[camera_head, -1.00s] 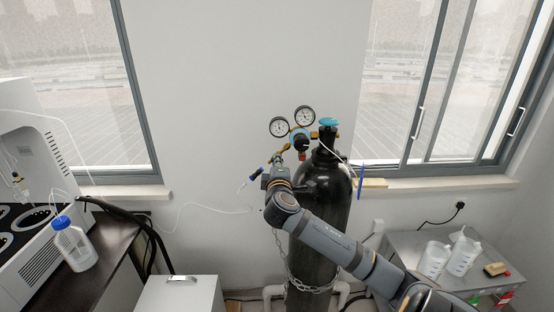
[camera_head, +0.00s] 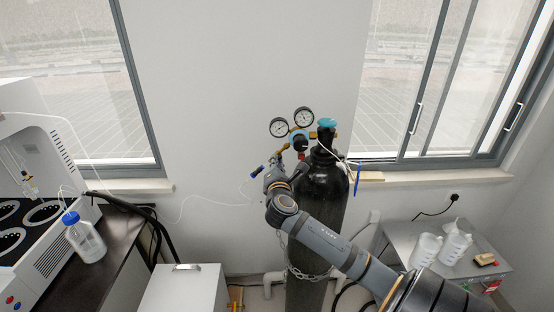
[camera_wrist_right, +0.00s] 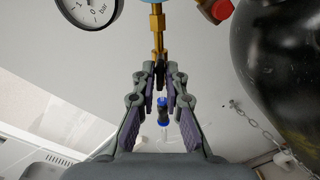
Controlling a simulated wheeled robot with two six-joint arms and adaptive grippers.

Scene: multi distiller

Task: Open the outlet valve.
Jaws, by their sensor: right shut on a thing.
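The black gas cylinder (camera_head: 318,205) stands upright against the wall with a teal cap (camera_head: 327,122). Its brass regulator carries two round gauges (camera_head: 303,116). The outlet valve is on the brass stem below the left gauge; a blue-ended outlet (camera_head: 256,171) points left from it, with a thin white tube. My right gripper (camera_head: 276,163) is at this valve, left of the cylinder. In the right wrist view its fingers (camera_wrist_right: 160,76) are closed on the black part of the valve under the brass stem (camera_wrist_right: 157,35). The blue outlet end (camera_wrist_right: 163,111) shows between the fingers. My left gripper is not in view.
A chain (camera_head: 300,268) crosses the cylinder low down. A grey side table (camera_head: 400,240) with white jugs is at the right. A white cabinet (camera_head: 185,290) and a dark bench with a blue-capped bottle (camera_head: 85,238) are at the left. Windows are behind.

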